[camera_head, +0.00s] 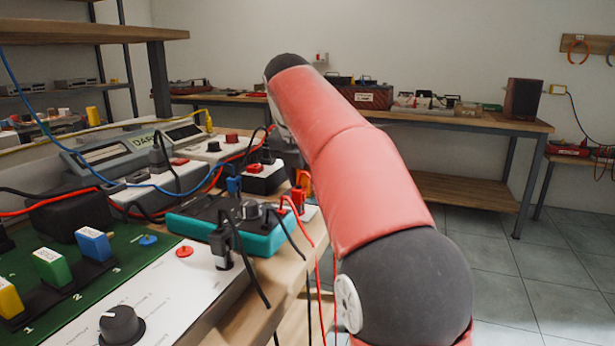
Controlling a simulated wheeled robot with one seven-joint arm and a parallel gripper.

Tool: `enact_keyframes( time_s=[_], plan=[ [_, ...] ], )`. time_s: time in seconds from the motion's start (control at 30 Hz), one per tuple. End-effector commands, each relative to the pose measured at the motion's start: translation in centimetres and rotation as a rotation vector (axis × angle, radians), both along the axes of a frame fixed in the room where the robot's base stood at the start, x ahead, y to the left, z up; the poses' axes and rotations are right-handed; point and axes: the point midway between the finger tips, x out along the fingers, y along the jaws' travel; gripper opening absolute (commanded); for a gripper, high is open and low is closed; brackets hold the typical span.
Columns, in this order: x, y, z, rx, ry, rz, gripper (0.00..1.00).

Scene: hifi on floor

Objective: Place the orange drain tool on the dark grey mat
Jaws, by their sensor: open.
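I cannot make out the orange drain tool or the dark grey mat in the head view. A small orange piece (304,183) shows beside my arm, close to red plugs, but I cannot tell what it is. My red arm with dark grey joints reaches from the lower right up to the top middle and covers part of the workbench and floor. My gripper does not show.
A wooden workbench at left holds a green board (60,285), a teal-edged meter (225,222), a white panel (165,295) and cables hanging over its edge. A long back bench (480,122) carries boxes. Tiled floor (570,265) at right is clear.

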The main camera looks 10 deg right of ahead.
Motion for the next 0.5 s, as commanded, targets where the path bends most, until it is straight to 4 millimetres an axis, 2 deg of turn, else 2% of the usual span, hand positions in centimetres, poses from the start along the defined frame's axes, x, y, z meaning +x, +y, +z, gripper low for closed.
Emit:
enact_keyframes(
  time_s=[0.17, 0.27, 0.5],
  plan=[
    [0.0, 0.0, 0.3, 0.0, 0.0, 0.0, 0.49],
    [-0.3, 0.3, 1.5, 0.0, -0.002, 0.002, 0.49],
    [-1.8, 1.4, 6.4, 0.0, -0.004, 0.002, 0.49]
  ],
)
